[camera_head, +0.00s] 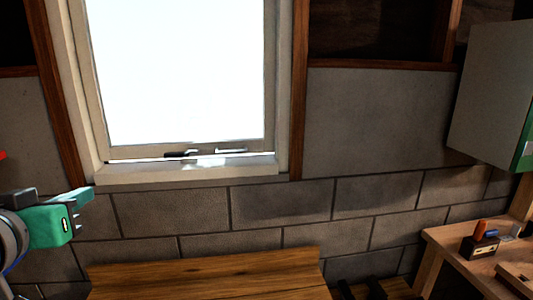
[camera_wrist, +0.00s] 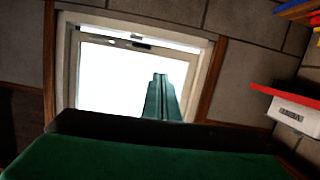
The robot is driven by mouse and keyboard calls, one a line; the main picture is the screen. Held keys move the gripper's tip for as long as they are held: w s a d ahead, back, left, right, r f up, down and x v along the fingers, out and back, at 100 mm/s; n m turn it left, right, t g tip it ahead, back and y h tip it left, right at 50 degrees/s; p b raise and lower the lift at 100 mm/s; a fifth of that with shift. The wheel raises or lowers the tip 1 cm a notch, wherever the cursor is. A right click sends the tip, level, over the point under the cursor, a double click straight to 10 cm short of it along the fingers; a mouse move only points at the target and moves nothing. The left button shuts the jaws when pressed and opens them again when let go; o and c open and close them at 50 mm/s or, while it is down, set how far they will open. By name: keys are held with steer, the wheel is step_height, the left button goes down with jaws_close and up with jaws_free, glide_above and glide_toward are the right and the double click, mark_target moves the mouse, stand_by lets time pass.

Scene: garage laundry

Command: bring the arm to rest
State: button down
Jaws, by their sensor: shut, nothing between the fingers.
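My gripper (camera_head: 84,196) is at the left edge of the head view, a teal-green body with grey finger parts pointing right. It is raised in front of the block wall, left of and below the window, and touches nothing that I can see. In the wrist view its fingers (camera_wrist: 160,82) stand together against the bright window, shut and empty. The green gripper body fills the bottom of that view. Most of my arm is outside the head view.
A wooden surface (camera_head: 205,275) lies below the window (camera_head: 180,75). A workbench (camera_head: 455,250) with a small box of tools (camera_head: 480,246) is at the right, under a grey wall cabinet (camera_head: 490,95). The wrist view shows a red-edged shelf or box (camera_wrist: 290,100) at the right.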

steer(key=w+d+f+n+t+h, duration=0.1)
steer(key=w+d+f, duration=0.3)
steer(key=f, duration=0.6)
steer(key=w+d+f+n+t, duration=0.15)
steer(key=w+f, duration=0.35)
steer(key=f, duration=0.5)
steer(key=s+d+f+n, duration=0.1)
steer(key=d+f, duration=0.5)
steer(key=f, duration=0.4)
steer(key=s+d+f+n, duration=0.1)
steer(key=s+d+f, duration=0.1)
steer(key=d+f, duration=0.65)
steer(key=s+d+f+m+g, duration=0.1)
steer(key=s+d+f, duration=0.4)
steer(key=s+f, duration=0.25)
steer(key=s+d+f+m+g, duration=0.1)
steer(key=s+d+f, duration=0.3)
steer(key=s+f, duration=0.3)
steer(key=s+d+m+h, duration=0.1)
steer(key=s+d+m, duration=0.1)
steer(key=s, duration=0.8)
steer(key=s+d+r+m+h, duration=0.1)
steer(key=s+d+m, duration=0.2)
steer(key=s, duration=0.7)
steer(key=shift+d+r, duration=0.2)
steer(key=shift+d, duration=0.7)
